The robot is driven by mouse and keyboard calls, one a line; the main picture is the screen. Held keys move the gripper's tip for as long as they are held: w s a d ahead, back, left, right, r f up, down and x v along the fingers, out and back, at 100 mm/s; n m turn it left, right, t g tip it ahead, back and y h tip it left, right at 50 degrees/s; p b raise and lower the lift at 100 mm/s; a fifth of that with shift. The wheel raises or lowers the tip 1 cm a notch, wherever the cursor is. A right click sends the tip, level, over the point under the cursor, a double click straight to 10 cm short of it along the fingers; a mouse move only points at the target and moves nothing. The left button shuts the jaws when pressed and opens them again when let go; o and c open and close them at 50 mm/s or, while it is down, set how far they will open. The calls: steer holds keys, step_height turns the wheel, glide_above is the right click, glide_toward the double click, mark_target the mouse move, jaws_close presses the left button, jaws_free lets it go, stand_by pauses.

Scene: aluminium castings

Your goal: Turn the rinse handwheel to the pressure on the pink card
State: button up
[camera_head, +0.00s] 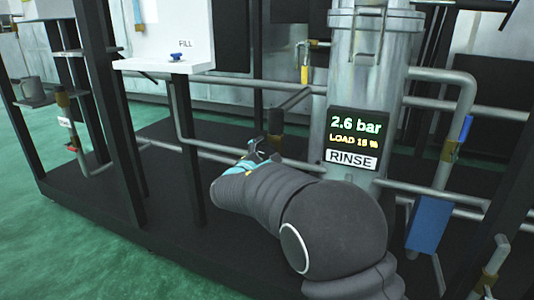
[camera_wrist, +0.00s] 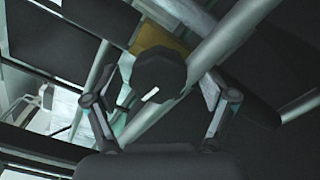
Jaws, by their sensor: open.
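The rinse display (camera_head: 354,138) on the grey vertical tank reads 2.6 bar in green, with a yellow load line and a RINSE label below. A dark round handwheel (camera_wrist: 160,72) with a white mark on its face sits between the fingers in the wrist view, in front of a brass-coloured valve body (camera_wrist: 158,36). My gripper (camera_wrist: 162,98) is open, one finger on each side of the wheel; contact cannot be told. In the head view my gripper (camera_head: 268,148) is partly hidden by my arm, close to a dark and brass fitting (camera_head: 276,122). I see no pink card.
Grey pipes (camera_head: 240,82) run around the valve and behind my gripper. A black upright post (camera_head: 187,150) stands left of it, below a white FILL panel (camera_head: 165,30) with a blue knob (camera_head: 180,57). A blue box (camera_head: 428,225) hangs at right. Green floor is open at left.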

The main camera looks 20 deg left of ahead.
steer(key=s, duration=1.1)
steer(key=shift+s+a, duration=0.25)
steer(key=shift+a, duration=0.2)
